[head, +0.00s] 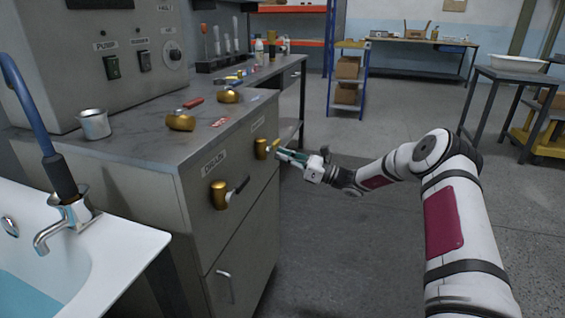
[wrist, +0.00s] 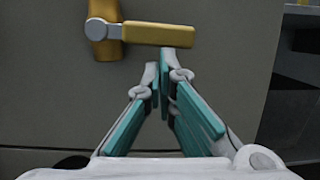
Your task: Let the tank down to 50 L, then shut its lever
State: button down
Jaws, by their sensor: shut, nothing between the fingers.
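A brass valve (head: 262,148) with a yellow lever (wrist: 160,33) is on the grey cabinet front. In the wrist view the lever lies roughly level, pointing right from its pivot. A second brass valve (head: 219,195) with a black lever (head: 238,190) is nearer, lower left. My gripper (head: 282,153) is at the yellow-lever valve. In the wrist view its fingertips (wrist: 158,72) are together, empty, just below the lever; I cannot tell whether they touch it. A white tub (head: 110,258) with blue water stands at bottom left; I cannot tell whether it is the tank. No litre reading is legible.
Loose brass valves (head: 181,121) and a metal cup (head: 95,124) are on the worktop. A grey control panel (head: 110,62) stands behind them. A dark table (head: 500,78) with a white basin is at right. The floor right of the cabinet is largely clear.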

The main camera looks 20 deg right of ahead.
jog(key=shift+w+r+n, duration=0.1)
jog(key=shift+r+n, duration=0.1)
jog(key=shift+n, duration=0.1)
jog(key=shift+f, duration=0.1)
dwell(0.3)
jog(key=s+d+f+m+p, duration=0.1)
jog(key=s+d+f+p, duration=0.2)
jog(key=s+d+f, duration=0.3)
jog(key=shift+d+f, duration=0.3)
jog(key=shift+d, duration=0.3)
jog(key=w+a+r+b, duration=0.3)
jog(key=w+a+r, duration=0.3)
jog(key=a, duration=0.1)
jog(key=shift+a+r, duration=0.15)
jog(key=shift+a, duration=0.1)
